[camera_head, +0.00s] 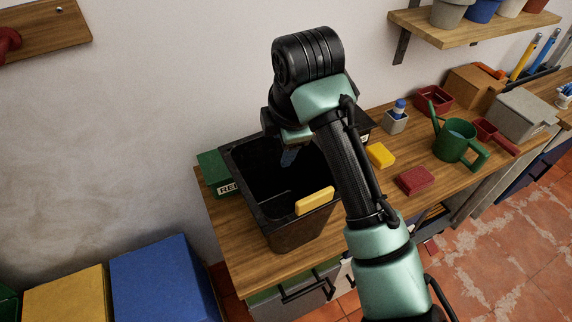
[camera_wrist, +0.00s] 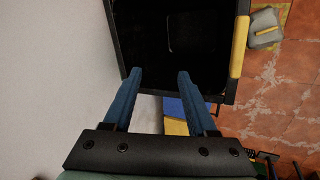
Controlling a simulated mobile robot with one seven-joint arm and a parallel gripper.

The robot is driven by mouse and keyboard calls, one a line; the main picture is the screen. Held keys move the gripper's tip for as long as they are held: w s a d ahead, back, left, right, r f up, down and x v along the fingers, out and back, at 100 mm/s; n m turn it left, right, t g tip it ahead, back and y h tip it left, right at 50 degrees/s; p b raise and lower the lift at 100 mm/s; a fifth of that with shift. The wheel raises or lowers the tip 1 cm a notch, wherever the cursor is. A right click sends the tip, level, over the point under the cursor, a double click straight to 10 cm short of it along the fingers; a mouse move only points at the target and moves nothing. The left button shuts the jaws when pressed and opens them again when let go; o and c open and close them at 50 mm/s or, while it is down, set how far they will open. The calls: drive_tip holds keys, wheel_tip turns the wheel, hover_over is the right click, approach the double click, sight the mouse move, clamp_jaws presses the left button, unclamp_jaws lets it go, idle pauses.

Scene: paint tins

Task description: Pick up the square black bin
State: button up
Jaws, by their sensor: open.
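The square black bin (camera_head: 262,205) stands upright on the wooden bench, open at the top, with a yellow piece (camera_head: 315,200) on its front rim. My gripper (camera_head: 289,157) is open and empty, with its blue fingers pointing down at the bin's mouth. In the wrist view the bin (camera_wrist: 175,35) fills the upper middle, with the yellow piece on its right rim. The fingertips (camera_wrist: 159,74) overlap the bin's near edge there; I cannot tell whether they straddle the rim. My arm hides the bin's right back side in the head view.
A green box (camera_head: 213,170) sits close behind the bin's left side. Yellow (camera_head: 380,155) and red (camera_head: 416,180) blocks lie to its right, then a green watering can (camera_head: 455,140). A shelf (camera_head: 470,30) with pots hangs at upper right. Blue (camera_head: 165,280) and yellow boxes stand at lower left.

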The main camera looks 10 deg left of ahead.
sight(314, 206)
drive_tip(key=s+d+r+n+g+p, duration=0.1)
drive_tip(key=d+p, duration=0.1)
drive_tip(key=s+d+r+g+h+p, duration=0.1)
drive_tip(key=s+d+g+p, duration=0.1)
drive_tip(key=s+d+r+n+g+h+p, duration=0.1)
drive_tip(key=s+d, duration=0.1)
drive_tip(key=d, duration=0.1)
drive_tip(key=shift+n+p, duration=0.3)
drive_tip(key=shift+p, duration=0.1)
wheel_tip(314, 206, down, 8)
drive_tip(key=b, duration=0.3)
drive_tip(key=shift+f, duration=0.1)
drive_tip(key=f+b, duration=0.2)
drive_tip(key=f, duration=0.1)
drive_tip(key=shift+s+a+f, duration=0.2)
drive_tip(key=shift+f, duration=0.05)
drive_tip(key=shift+f+p, duration=0.4)
drive_tip(key=shift+f, duration=0.3)
clamp_jaws()
